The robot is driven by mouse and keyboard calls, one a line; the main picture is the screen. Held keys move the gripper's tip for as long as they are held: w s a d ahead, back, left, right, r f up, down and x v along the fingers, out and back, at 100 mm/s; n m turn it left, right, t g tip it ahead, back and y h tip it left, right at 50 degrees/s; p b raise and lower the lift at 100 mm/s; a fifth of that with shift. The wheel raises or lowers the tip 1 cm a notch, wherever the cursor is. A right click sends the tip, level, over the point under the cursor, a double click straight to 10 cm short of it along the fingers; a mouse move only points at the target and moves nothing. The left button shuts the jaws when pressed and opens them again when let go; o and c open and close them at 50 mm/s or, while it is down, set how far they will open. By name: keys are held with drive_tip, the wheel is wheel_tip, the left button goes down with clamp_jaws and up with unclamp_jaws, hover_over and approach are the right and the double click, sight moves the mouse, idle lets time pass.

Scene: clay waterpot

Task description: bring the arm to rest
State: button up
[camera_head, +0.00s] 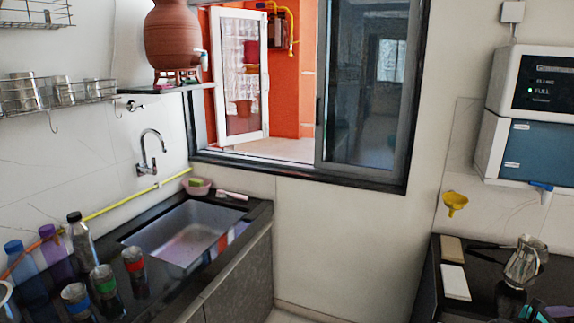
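Neither my gripper nor any part of my arm that I can be sure of shows in the head view. I cannot see whether the gripper is open or holds anything. The brown clay waterpot (172,38) stands upright on a small reddish stand (176,76) on a wall shelf at the upper left. A pale tap (203,59) sticks out of its right side. The top of the pot is cut off by the picture edge.
A sink (180,235) is set in the dark left counter, with several cups and bottles in front. A metal jug (525,262) stands on the right counter below a water purifier (540,100). A window (300,90) is between them. The visible floor between the counters is clear.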

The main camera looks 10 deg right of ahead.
drive_tip(key=w+a+f+m+t+y, duration=0.1)
drive_tip(key=w+a+f+m+y, duration=0.25)
drive_tip(key=a+f, duration=0.7)
drive_tip(key=w+a+f+m+y, duration=0.2)
drive_tip(key=w+a+f+y, duration=0.15)
drive_tip(key=a+f, duration=0.7)
drive_tip(key=w+a+f+m+t+y, duration=0.1)
drive_tip(key=w+a+f+m+y, duration=0.2)
drive_tip(key=a+f, duration=0.7)
drive_tip(key=s+a+f+m+g+y, duration=0.1)
drive_tip(key=s+a+f, duration=0.3)
drive_tip(key=a, duration=0.7)
drive_tip(key=s+a+f+m+g+y, duration=0.1)
drive_tip(key=s+a+f+m+y, duration=0.2)
drive_tip(key=a+f, duration=0.5)
drive_tip(key=s+a+f+m+g+y, duration=0.2)
drive_tip(key=s+a+f, duration=0.3)
drive_tip(key=a, duration=1.1)
drive_tip(key=shift+f+m+y, duration=0.45)
drive_tip(key=shift+f+y, duration=0.1)
drive_tip(key=shift+y, duration=0.15)
drive_tip(key=shift+s, duration=0.1)
